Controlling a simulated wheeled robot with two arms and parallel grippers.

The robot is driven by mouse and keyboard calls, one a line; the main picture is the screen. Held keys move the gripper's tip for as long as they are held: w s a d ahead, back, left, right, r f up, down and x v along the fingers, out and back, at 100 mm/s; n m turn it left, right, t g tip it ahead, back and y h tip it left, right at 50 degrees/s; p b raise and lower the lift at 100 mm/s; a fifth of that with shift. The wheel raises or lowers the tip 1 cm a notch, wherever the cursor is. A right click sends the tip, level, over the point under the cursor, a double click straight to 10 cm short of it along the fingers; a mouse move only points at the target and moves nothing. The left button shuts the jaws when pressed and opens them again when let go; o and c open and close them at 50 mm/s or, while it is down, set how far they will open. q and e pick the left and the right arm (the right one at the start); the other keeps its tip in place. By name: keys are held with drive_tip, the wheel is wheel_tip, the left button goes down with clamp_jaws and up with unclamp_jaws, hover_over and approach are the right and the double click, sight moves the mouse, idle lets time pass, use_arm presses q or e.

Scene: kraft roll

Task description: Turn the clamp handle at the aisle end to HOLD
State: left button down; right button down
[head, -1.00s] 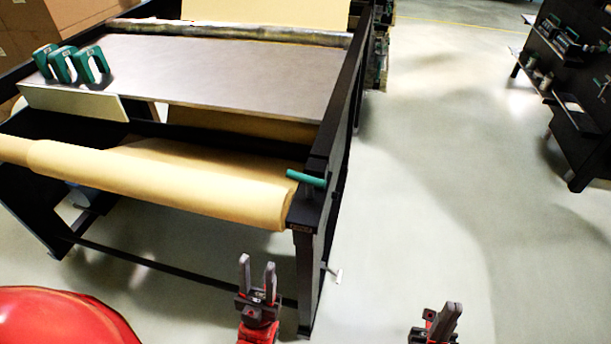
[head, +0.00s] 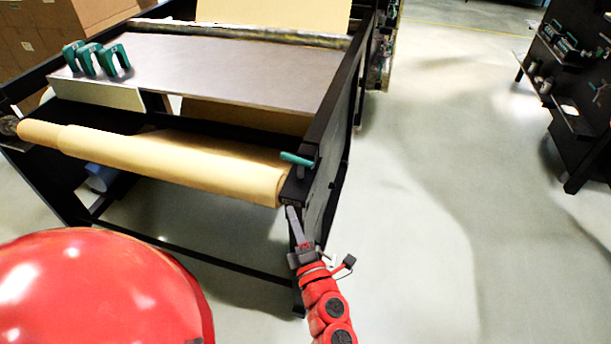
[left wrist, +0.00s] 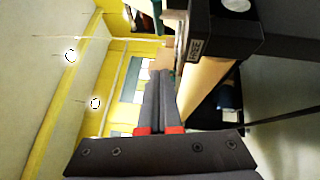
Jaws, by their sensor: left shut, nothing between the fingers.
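The green clamp handle (head: 297,159) sits on a black block on top of the roll stand's near right corner post, at the aisle end of the kraft roll (head: 170,158). It lies crosswise, roughly level in the head view. My left gripper (head: 291,210) is shut and empty, just below and in front of that corner, apart from the handle. My right gripper is out of view.
A grey tabletop (head: 220,70) behind the roll carries several green clamp-like pieces (head: 95,58) at its left. The stand's black side rail (head: 335,100) runs back from the corner. The aisle floor (head: 420,180) is clear up to a dark rack (head: 575,120) at right.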

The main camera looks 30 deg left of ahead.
use_arm(q)
drive_tip(key=shift+w+f, duration=0.1)
drive_tip(key=shift+f, duration=0.05)
drive_tip(key=shift+a, duration=0.1)
drive_tip(key=p+x, duration=0.1)
drive_tip(key=x, duration=0.3)
drive_tip(key=w+d+x, duration=0.1)
drive_tip(key=x, duration=0.3)
drive_tip(key=p+x, duration=0.1)
drive_tip(key=x, duration=0.3)
drive_tip(key=shift+w+d+p, duration=0.25)
drive_tip(key=shift+w+p, duration=0.05)
drive_tip(key=shift+w, duration=0.5)
drive_tip(key=shift+a, duration=0.1)
